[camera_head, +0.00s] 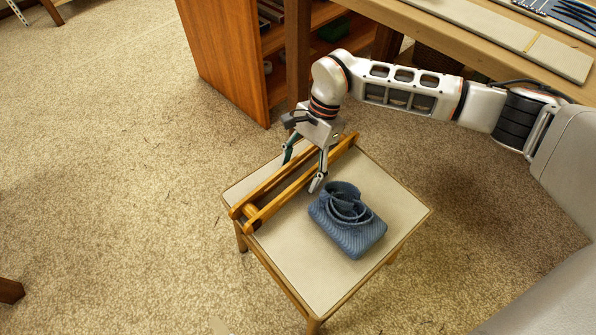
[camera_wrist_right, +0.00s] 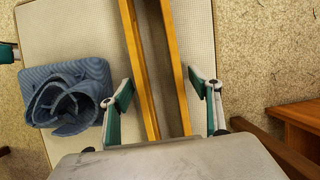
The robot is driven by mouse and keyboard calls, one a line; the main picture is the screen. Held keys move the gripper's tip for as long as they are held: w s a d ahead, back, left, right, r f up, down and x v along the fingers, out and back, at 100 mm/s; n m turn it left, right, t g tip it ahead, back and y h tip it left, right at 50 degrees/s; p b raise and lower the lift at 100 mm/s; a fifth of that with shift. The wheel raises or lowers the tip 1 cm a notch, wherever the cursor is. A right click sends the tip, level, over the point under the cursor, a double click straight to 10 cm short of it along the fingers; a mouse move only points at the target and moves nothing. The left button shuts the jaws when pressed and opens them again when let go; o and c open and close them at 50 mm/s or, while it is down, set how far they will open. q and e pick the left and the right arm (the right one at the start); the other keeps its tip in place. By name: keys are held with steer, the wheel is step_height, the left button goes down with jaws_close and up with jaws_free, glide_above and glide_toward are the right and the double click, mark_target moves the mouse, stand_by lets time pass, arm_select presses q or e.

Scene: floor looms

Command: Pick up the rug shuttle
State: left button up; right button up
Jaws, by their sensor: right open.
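The rug shuttle (camera_head: 283,198), two long wooden rails joined near the end, lies on a small pale-topped table (camera_head: 310,270). My right gripper (camera_head: 303,171) points down over the shuttle, open, with one finger on each outer side of it. In the right wrist view the shuttle (camera_wrist_right: 178,62) runs between the two spread fingers (camera_wrist_right: 162,92), with gaps on both sides. Whether the fingertips reach down beside the rails is hard to tell. A teal-and-dark tip, likely my left gripper (camera_wrist_right: 8,53), shows at the left edge of the right wrist view.
A folded blue textile (camera_head: 350,230) with a loose coil on top lies on the same table, right of the shuttle. A wooden shelf unit (camera_head: 232,55) stands behind. A bench (camera_head: 500,35) runs along the upper right. The carpet at the left is mostly clear.

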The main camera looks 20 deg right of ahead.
steer(key=shift+w+r, duration=0.1)
steer(key=c, duration=1.4)
